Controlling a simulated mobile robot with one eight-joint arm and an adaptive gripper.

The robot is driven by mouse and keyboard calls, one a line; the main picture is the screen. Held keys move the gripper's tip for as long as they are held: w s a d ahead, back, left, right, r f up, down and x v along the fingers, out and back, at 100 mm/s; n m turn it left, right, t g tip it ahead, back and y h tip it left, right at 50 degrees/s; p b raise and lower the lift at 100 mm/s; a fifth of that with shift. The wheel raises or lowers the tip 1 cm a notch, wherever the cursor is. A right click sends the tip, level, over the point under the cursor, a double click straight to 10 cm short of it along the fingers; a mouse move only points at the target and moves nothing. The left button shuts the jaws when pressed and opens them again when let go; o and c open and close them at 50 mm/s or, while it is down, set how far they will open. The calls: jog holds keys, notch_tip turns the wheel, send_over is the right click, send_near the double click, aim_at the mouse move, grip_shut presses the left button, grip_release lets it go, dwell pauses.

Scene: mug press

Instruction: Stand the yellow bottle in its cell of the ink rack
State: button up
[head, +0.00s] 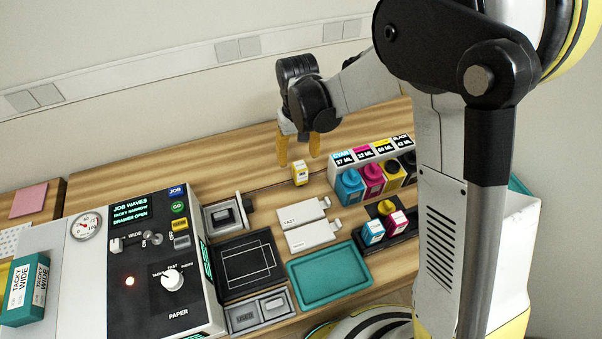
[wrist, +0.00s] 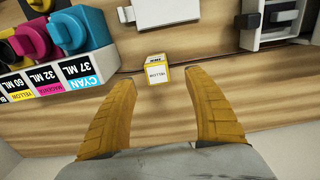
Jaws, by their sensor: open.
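The yellow bottle (head: 300,173) is a small white and yellow block standing on the wooden bench. It also shows in the wrist view (wrist: 156,74), with a YELLOW label. My gripper (head: 299,161) is open and empty, its orange fingers above and behind the bottle in the head view. In the wrist view the bottle lies between and just beyond the fingertips (wrist: 160,84), with no visible contact. A low black rack (head: 405,236) at the right holds a cyan bottle (head: 373,232) and a magenta bottle (head: 397,224). Its other cells are partly hidden.
A white stand (head: 337,163) with large ink tanks, labelled by colour and volume, stands right of the bottle. A teal tray (head: 328,277) and two white plates (head: 303,211) lie in front. The black machine (head: 140,262) is at left. Bench left of the bottle has free room.

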aim_at(300, 165)
jog(key=f+b, duration=0.1)
jog(key=f, duration=0.2)
jog(key=f+b, duration=0.1)
jog(key=f, duration=0.2)
jog(key=shift+w+d+f+b, duration=0.1)
jog(key=shift+d+f+b, duration=0.1)
jog(key=shift+f+b, duration=0.2)
jog(key=shift+r, duration=0.1)
jog(key=shift+c, duration=0.5)
grip_shut()
